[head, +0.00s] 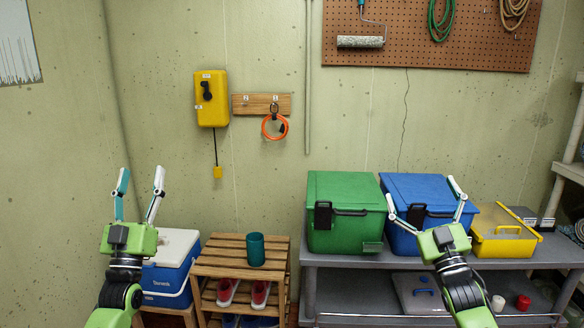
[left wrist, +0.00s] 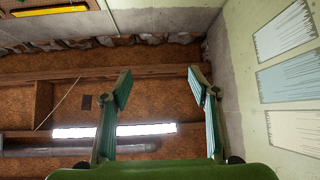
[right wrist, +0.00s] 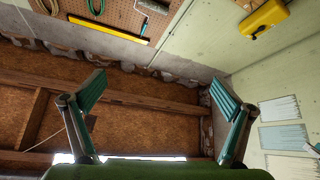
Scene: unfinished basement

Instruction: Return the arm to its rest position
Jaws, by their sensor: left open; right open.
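My left gripper (head: 139,192) is raised at the left, in front of the bare wall, its fingers pointing up, open and empty. In the left wrist view its two teal-padded fingers (left wrist: 159,90) stand wide apart with nothing between them. My right gripper (head: 427,205) is raised at the right, in front of the blue bin (head: 410,187), open and empty. In the right wrist view its fingers (right wrist: 154,98) are also spread wide. Both wrist views look up at the ceiling and upper walls.
A green bin (head: 345,195) and a yellow box (head: 506,246) stand on the grey shelf (head: 345,261). A wooden slatted rack (head: 215,257) holds a teal cup (head: 256,249) and shoes, beside a blue-and-white cooler (head: 178,243). An orange ring (head: 266,134) hangs on the wall hook.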

